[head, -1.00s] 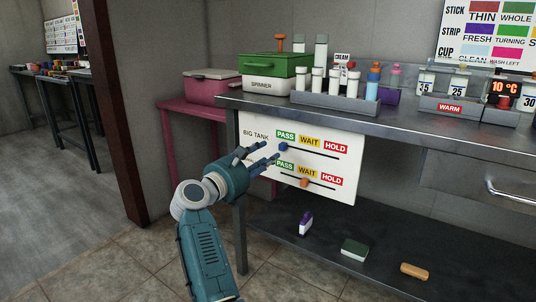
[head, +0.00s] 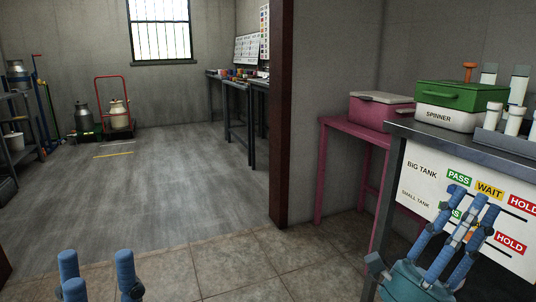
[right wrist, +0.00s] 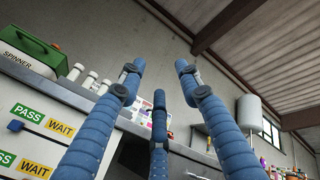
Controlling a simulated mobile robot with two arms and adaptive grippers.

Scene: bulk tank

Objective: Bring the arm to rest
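My right gripper (head: 465,205) stands in front of the white tank board (head: 418,172) in the head view, fingers pointing up. In the right wrist view its blue fingers (right wrist: 158,85) are spread with nothing held between them. My left gripper (head: 98,268) shows only its fingertips at the bottom left of the head view, spread apart and empty, above the floor. The board has PASS, WAIT and HOLD labels in two rows. The blue slider (right wrist: 15,126) is below the upper PASS label in the right wrist view. My right fingers partly hide the lower row in the head view.
A metal counter (head: 440,136) with a green-lidded spinner box (head: 455,96) and white bottles stands at the right. A pink table (head: 345,127) carries a pink box (head: 380,107). A dark door post (head: 282,115) stands mid-view. The floor (head: 180,185) beyond is clear.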

